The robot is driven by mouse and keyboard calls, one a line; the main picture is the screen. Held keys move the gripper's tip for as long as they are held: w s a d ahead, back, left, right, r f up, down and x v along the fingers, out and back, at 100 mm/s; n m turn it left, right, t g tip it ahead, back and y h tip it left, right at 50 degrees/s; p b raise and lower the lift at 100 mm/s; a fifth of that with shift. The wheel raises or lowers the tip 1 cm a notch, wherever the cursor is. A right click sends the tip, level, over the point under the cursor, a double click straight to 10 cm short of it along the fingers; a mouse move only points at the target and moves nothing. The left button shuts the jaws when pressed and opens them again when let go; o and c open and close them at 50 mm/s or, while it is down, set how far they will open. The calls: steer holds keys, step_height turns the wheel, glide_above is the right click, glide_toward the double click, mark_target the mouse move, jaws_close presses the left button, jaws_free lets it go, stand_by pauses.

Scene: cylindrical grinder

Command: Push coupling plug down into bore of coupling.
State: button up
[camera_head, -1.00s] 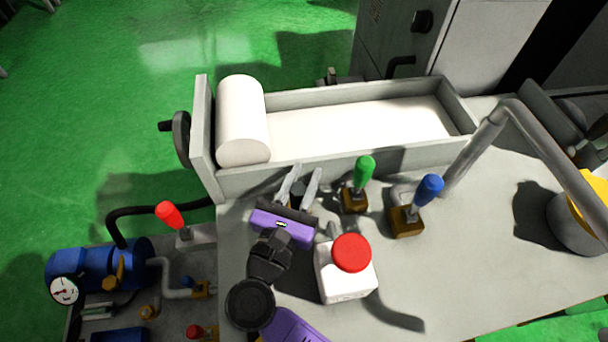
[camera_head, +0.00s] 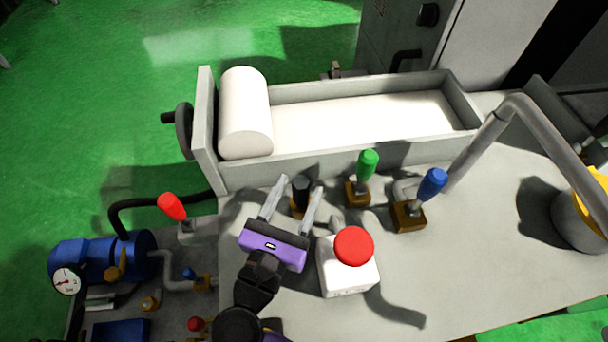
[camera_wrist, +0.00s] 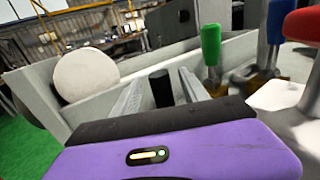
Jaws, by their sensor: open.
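My gripper (camera_head: 290,200) is open, with its two grey fingers spread on either side of a black cylindrical plug (camera_head: 301,186). The plug stands upright on a brass-coloured coupling (camera_head: 297,208) on the grey bench. In the wrist view the dark plug (camera_wrist: 161,88) shows between the fingers, with its lower part hidden behind the purple gripper body. I cannot tell whether the fingers touch the plug, or how deep it sits in the bore.
Green-handled (camera_head: 367,165) and blue-handled (camera_head: 431,184) valves stand to the right. The grey trough wall (camera_head: 340,166) runs behind. A bent grey pipe (camera_head: 480,150) stands farther right.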

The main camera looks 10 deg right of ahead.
steer(key=shift+v, duration=1.3)
